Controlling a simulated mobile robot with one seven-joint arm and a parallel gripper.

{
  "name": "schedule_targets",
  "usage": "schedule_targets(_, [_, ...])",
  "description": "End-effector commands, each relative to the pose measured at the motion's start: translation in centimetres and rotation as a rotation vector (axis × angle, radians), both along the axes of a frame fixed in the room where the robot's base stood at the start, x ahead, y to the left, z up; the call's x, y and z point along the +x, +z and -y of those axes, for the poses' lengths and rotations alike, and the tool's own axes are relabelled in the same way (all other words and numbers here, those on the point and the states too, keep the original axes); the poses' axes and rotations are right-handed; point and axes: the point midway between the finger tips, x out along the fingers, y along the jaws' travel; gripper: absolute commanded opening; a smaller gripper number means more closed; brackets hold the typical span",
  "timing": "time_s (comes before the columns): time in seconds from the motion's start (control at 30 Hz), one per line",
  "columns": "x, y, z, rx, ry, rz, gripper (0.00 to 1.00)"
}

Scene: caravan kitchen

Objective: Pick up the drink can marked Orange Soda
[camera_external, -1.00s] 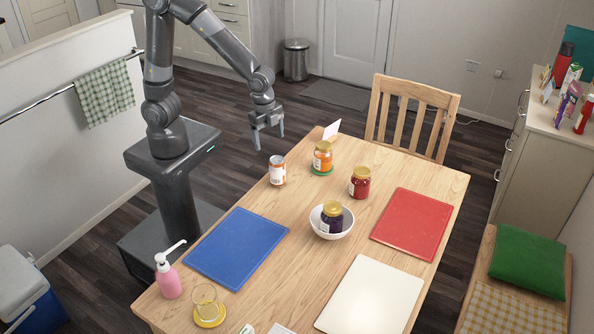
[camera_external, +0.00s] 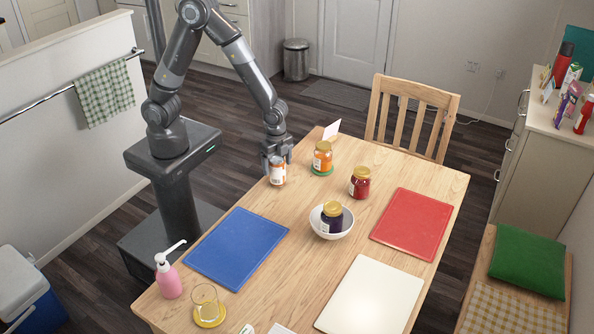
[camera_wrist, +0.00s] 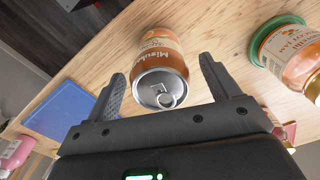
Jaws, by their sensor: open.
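An orange and white drink can (camera_external: 278,175) stands upright near the table's far left edge. In the wrist view the can (camera_wrist: 160,55) shows its silver top with pull tab and an orange-brown label with white lettering; I cannot read "Orange Soda" on it. My gripper (camera_external: 278,160) is at the can, just above its upper part in the external view. In the wrist view my gripper (camera_wrist: 162,72) is open, with one finger on each side of the can and a visible gap on both sides. Its fingers partly hide the can's top in the external view.
An orange jar (camera_external: 323,158) on a green coaster stands close by on the right, near a white card (camera_external: 331,130). A red jar (camera_external: 360,184) and a white bowl (camera_external: 346,230) holding a dark jar (camera_external: 331,216) are farther right. A blue mat (camera_external: 237,247) lies nearer the camera.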

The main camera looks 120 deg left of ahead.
Motion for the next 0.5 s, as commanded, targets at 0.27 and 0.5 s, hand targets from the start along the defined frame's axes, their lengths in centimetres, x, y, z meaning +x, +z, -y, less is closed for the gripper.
schedule_targets(0.27, [-0.2, -3.5, 0.0, -0.001, 0.000, -0.003, 0.81])
schedule_targets(0.5, [-0.1, -4.0, -0.1, -0.001, 0.000, -0.001, 0.81])
